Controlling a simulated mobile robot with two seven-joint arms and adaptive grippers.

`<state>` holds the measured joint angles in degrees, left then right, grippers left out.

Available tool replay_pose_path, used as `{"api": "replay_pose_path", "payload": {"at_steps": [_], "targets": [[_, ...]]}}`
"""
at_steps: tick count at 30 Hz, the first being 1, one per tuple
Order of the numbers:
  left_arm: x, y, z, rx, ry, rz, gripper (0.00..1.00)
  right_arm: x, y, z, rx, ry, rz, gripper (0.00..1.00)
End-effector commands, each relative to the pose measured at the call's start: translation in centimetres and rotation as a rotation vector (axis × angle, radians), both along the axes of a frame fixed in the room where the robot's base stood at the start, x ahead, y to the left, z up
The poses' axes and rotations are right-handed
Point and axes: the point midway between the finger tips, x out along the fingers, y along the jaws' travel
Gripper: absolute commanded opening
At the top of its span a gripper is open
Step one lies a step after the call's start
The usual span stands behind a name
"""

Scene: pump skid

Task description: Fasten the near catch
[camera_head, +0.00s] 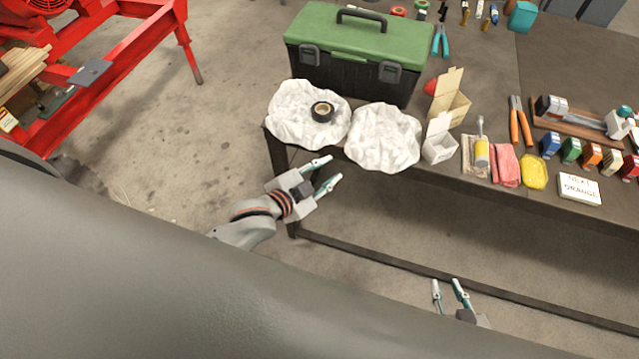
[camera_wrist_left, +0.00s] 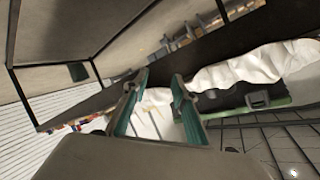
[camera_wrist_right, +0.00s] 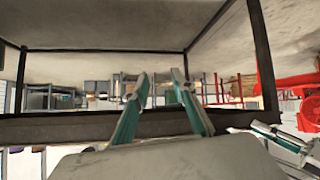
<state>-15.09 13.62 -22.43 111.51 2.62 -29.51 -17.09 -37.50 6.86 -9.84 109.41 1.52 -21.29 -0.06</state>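The toolbox (camera_head: 355,50) has a green lid, a black body and a dark handle, and stands at the back left of the bench. Two grey catches sit on its front, a left catch (camera_head: 309,54) and a right catch (camera_head: 389,72). I cannot tell whether either is fastened. A green edge with a grey catch (camera_wrist_left: 258,98) shows in the left wrist view. My left gripper (camera_head: 329,170) is open and empty at the bench's front edge, apart from the toolbox. My right gripper (camera_head: 446,284) is open and empty, lower and in front of the bench.
Two crumpled white cloths (camera_head: 385,138) lie before the toolbox, with black tape (camera_head: 322,111) on the left one. A red frame (camera_head: 130,50) stands at left.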

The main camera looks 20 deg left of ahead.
Motion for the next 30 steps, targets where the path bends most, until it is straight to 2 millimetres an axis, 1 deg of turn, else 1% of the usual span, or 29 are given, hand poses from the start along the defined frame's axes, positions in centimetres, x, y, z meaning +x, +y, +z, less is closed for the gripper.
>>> {"api": "replay_pose_path", "payload": {"at_steps": [1, 3, 7, 22, 23, 26, 30], "targets": [[-0.6, 0.2, -0.7, -0.016, 0.016, 0.013, 0.27, 0.0, 0.0, -0.2, 0.0, 0.0, 0.0, 0.26], [-1.2, 0.5, -1.4, -0.037, 0.032, 0.028, 0.27, 0.0, 0.0, -0.2, 0.0, 0.0, 0.0, 0.26], [-2.0, 0.9, -2.1, -0.064, 0.053, 0.049, 0.27, 0.0, 0.0, -0.4, 0.0, 0.0, 0.0, 0.26], [-2.7, 1.2, -2.8, -0.086, 0.072, 0.066, 0.27, 0.0, 0.0, -0.4, 0.0, -0.001, 0.0, 0.26], [-3.1, 1.3, -3.1, -0.094, 0.08, 0.073, 0.27, 0.0, 0.1, -0.3, 0.001, -0.002, 0.001, 0.26], [-5.4, 2.2, -4.9, -0.154, 0.134, 0.125, 0.27, 0.2, 0.4, 0.0, 0.005, -0.008, 0.007, 0.26], [-10.0, 4.2, -8.0, -0.268, 0.232, 0.238, 0.27, 0.6, 1.1, 0.9, 0.015, -0.024, 0.018, 0.26]]}}
